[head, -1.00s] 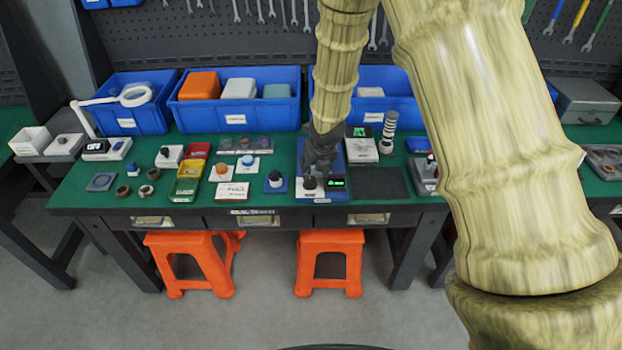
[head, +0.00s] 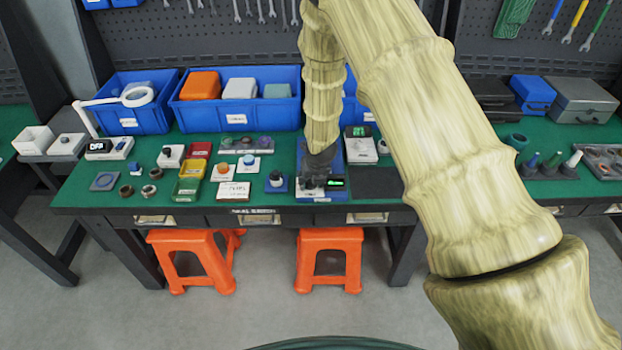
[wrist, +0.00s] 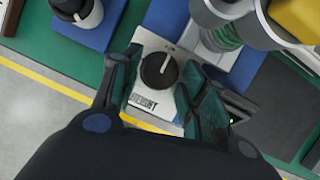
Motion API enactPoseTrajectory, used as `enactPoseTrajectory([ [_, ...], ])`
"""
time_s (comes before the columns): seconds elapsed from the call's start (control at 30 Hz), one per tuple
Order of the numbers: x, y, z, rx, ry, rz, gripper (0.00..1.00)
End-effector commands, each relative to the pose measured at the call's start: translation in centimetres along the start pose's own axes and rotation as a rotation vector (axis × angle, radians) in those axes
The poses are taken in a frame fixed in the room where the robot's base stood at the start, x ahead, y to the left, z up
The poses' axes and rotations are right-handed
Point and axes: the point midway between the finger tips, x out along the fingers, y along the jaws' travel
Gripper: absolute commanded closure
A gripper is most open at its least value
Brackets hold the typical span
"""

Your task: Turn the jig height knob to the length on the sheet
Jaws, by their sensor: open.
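The jig height knob (wrist: 158,70) is black with a white pointer line, on a pale plate (wrist: 142,102) with partly readable lettering, in the wrist view. My gripper (wrist: 172,78) is open, with one finger on each side of the knob; I cannot tell whether either touches it. In the head view my gripper (head: 318,170) is over the blue jig base (head: 303,158) and hides the knob. A small green-lit display (head: 335,183) is to its right.
Another knob on a blue base (head: 276,181) stands close left of the jig. A white device with a green screen (head: 360,148) stands to the right behind it. Blue bins (head: 236,112) line the back. A dark mat (head: 375,184) lies right of the jig.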

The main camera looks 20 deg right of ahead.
Motion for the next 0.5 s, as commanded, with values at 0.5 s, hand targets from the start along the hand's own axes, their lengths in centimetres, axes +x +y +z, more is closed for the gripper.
enactPoseTrajectory([
  [0.5, 0.13, 0.0, 0.0, 0.0, 0.0, 0.0, 0.9],
])
